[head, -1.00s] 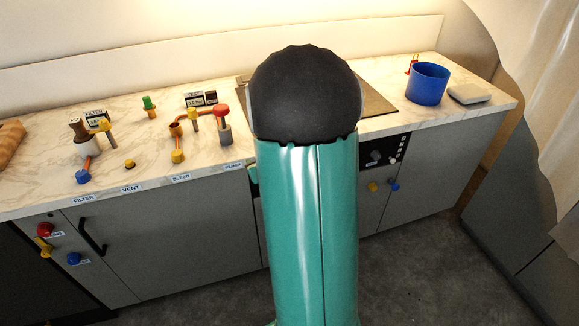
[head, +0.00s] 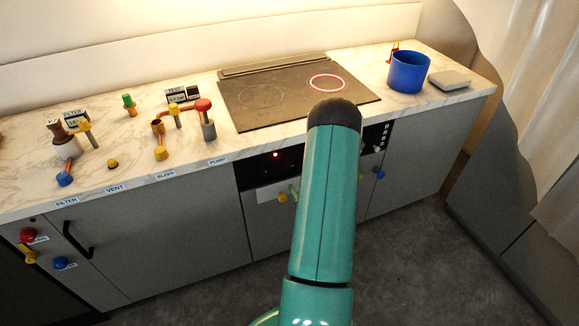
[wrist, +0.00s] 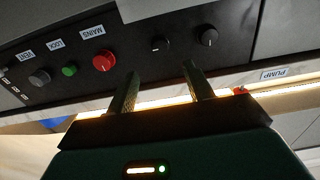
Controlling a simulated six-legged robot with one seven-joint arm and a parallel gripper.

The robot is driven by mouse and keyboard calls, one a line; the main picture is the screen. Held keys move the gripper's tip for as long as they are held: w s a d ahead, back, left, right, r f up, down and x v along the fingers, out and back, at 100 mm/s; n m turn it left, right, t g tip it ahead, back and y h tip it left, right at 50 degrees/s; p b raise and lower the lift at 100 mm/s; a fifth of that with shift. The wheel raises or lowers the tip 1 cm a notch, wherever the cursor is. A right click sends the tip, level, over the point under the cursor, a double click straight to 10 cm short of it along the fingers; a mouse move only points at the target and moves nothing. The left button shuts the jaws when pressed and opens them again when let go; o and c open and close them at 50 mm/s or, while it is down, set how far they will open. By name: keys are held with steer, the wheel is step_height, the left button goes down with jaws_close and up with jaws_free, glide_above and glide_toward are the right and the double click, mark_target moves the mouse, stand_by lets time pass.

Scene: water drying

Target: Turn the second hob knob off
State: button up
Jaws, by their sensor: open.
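The dark hob (head: 262,108) is set in the counter, with one ring (head: 327,82) glowing red at its right. The black control panel (head: 255,172) is below its front edge, with a small red light lit. In the wrist view two small dark knobs with pale marks, a middle knob (wrist: 159,44) and a right knob (wrist: 209,37), sit on the panel; I cannot tell which is the second hob knob. My gripper (wrist: 160,70) is open and empty, its fingertips apart from the panel, with the middle knob beyond the gap. In the head view my arm hides the gripper.
On the same panel are a red mains knob (wrist: 103,61), a green lock knob (wrist: 69,70) and a grey vent knob (wrist: 39,77). A blue pot (head: 408,72) and a grey block (head: 450,80) stand right of the hob. Pipes and valves (head: 160,140) crowd the left counter.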

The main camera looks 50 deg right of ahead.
mark_target(290, 166)
steer(key=x, duration=1.1)
steer(key=shift+w+d, duration=0.15)
steer(key=shift+w, duration=0.15)
steer(key=shift+r, duration=0.1)
steer(key=c, duration=1)
steer(key=shift+n, duration=0.5)
steer(key=n, duration=1.2)
steer(key=shift+n, duration=0.4)
steer(key=n, duration=0.4)
steer(key=shift+s, duration=0.1)
